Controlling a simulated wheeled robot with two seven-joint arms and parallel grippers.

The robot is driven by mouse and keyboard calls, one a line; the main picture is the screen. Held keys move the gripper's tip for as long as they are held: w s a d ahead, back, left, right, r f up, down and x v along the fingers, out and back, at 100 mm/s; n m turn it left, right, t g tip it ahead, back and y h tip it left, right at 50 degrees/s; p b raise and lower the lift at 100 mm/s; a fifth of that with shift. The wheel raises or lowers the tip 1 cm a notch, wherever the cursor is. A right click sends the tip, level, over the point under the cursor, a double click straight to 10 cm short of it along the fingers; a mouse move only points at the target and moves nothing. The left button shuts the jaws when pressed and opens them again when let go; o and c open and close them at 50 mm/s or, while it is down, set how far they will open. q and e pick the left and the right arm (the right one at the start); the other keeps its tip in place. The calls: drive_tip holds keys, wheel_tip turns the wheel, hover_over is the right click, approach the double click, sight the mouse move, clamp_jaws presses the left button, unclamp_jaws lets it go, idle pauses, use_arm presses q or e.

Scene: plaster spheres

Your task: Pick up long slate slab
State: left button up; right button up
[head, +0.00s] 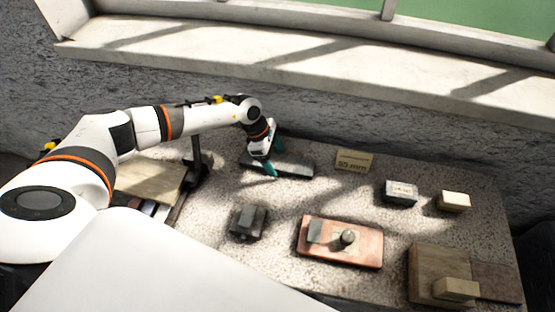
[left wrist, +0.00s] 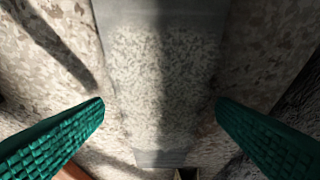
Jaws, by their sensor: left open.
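The long slate slab (head: 297,167) is a dark grey flat bar lying on the speckled stone table, toward its back. My left gripper (head: 273,159) is over the slab's left part, its teal fingers apart. In the left wrist view the slab (left wrist: 165,75) runs up the middle as a grey strip between the two open fingers (left wrist: 160,102). One finger is on each side, and neither visibly grips it. My arm and gripper hide part of the slab in the head view. My right gripper is not in view.
A "55 mm" block (head: 354,161) stands right of the slab. Farther right are a grey block (head: 399,193) and a cream block (head: 454,201). A dark block (head: 248,222) and a reddish board (head: 341,258) lie in front. A dark post (head: 197,160) stands left.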

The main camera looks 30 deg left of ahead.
use_arm(q)
drive_tip(key=shift+d+f, duration=0.1)
drive_tip(key=shift+f, duration=0.2)
drive_tip(key=c, duration=1.6)
drive_tip(key=shift+w+r, duration=0.15)
drive_tip(key=shift+c, duration=0.5)
